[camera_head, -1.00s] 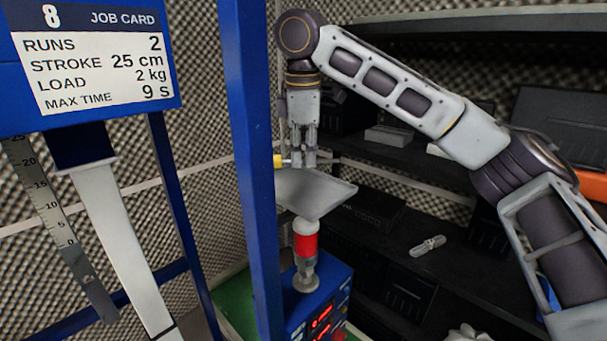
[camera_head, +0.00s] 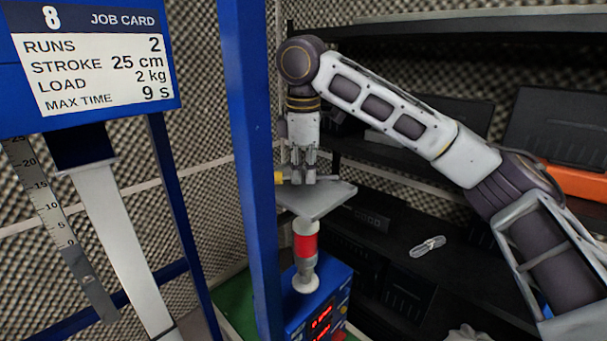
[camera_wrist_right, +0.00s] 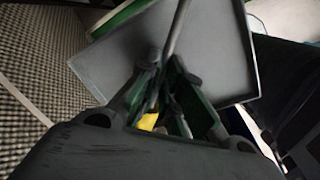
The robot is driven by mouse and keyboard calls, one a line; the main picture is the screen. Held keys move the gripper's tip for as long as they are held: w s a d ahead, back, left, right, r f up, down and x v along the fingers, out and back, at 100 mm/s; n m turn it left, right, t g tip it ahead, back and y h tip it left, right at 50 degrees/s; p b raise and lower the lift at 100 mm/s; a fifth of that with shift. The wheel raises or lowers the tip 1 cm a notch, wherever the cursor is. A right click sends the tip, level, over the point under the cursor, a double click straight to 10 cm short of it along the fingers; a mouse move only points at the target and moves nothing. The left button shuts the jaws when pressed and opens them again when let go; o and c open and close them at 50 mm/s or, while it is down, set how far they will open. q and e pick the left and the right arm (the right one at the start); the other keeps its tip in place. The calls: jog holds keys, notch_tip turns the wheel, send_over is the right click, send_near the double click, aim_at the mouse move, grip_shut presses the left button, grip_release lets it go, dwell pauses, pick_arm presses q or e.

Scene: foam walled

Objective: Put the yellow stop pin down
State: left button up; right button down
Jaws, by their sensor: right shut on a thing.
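My right gripper (camera_head: 302,180) is shut on the yellow stop pin (camera_head: 279,177), low over a grey tray (camera_head: 322,205). The pin's yellow end sticks out to the left of the fingers. In the right wrist view, a bit of yellow of the pin (camera_wrist_right: 148,121) shows between the fingers (camera_wrist_right: 163,95). A thin grey rod runs from the fingers out over the tray (camera_wrist_right: 215,50). I cannot tell whether the pin touches the tray. My left gripper is not in view.
The tray stands above a red and grey post (camera_head: 306,245) on a blue box with red displays (camera_head: 322,315). A blue upright (camera_head: 252,150) stands close to the left of the gripper. Dark shelves (camera_head: 440,270) are behind and to the right.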

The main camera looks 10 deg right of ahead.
jog(key=shift+f, duration=0.4)
jog(key=shift+f, duration=0.1)
jog(key=c, duration=1.6)
grip_release()
jog(key=shift+o, duration=0.2)
notch_tip(320, 180, up, 12)
jog(key=s, duration=0.1)
jog(key=shift+s+a, duration=0.25)
jog(key=shift+s, duration=0.15)
